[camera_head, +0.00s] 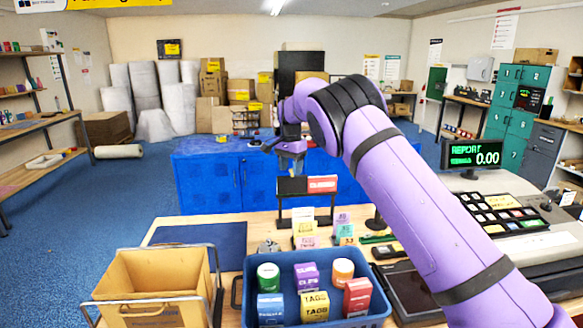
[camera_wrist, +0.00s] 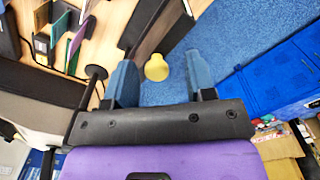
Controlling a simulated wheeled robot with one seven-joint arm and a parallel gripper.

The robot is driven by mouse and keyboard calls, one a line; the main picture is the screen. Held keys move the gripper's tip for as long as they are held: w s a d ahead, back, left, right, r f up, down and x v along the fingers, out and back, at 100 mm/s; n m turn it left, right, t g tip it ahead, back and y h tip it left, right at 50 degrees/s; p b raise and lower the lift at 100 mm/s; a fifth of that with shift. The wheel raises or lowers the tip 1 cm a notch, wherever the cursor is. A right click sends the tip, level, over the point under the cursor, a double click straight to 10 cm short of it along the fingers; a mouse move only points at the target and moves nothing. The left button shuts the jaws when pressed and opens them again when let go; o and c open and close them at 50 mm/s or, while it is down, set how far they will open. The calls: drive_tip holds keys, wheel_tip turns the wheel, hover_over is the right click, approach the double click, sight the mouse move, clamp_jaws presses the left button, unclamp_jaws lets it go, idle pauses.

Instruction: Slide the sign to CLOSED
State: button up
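The sign (camera_head: 322,184) stands on a dark frame on the counter in the head view. Its right part shows a red face with pale lettering, too small to read surely, and its left part (camera_head: 291,186) is dark. My gripper (camera_head: 291,164) points down just above and behind the dark left part. In the wrist view my gripper (camera_wrist: 162,78) has its two blue fingers apart, with a yellow knob (camera_wrist: 156,67) showing between them. The fingers do not visibly touch the knob. A dark panel (camera_wrist: 158,25), apparently part of the sign, lies beside it.
A blue basket (camera_head: 240,298) with several small boxes and tins and an open carton (camera_head: 155,280) stand at the front. Small coloured cards (camera_head: 305,230) stand below the sign. A register display (camera_head: 474,154) is at the right. A blue cabinet (camera_head: 210,182) is behind.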

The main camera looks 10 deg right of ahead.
drive_tip(key=shift+r, duration=0.1)
wheel_tip(320, 180, up, 11)
drive_tip(key=shift+f, duration=0.2)
idle(0.4)
drive_tip(key=shift+r, duration=0.1)
drive_tip(key=s+d+r+t+y, duration=0.1)
drive_tip(key=s+d+r, duration=0.7)
drive_tip(key=d+r, duration=0.15)
drive_tip(key=s+d+r+n+t, duration=0.1)
drive_tip(key=s+d+r+n, duration=0.15)
drive_tip(key=s, duration=0.55)
drive_tip(key=s+d+r+n, duration=0.1)
drive_tip(key=s+d+r, duration=0.3)
drive_tip(key=s, duration=0.3)
drive_tip(key=s+d+f+n+t, duration=0.1)
drive_tip(key=s+f, duration=0.2)
drive_tip(key=s, duration=0.8)
drive_tip(key=s+d+f+n+t, duration=0.1)
drive_tip(key=s+f, duration=0.3)
drive_tip(key=s, duration=0.7)
drive_tip(key=s+f+n+t+h, duration=0.1)
drive_tip(key=s+f+n, duration=0.2)
drive_tip(key=s, duration=0.9)
drive_tip(key=shift+d+f, duration=0.15)
drive_tip(key=shift+d, duration=0.25)
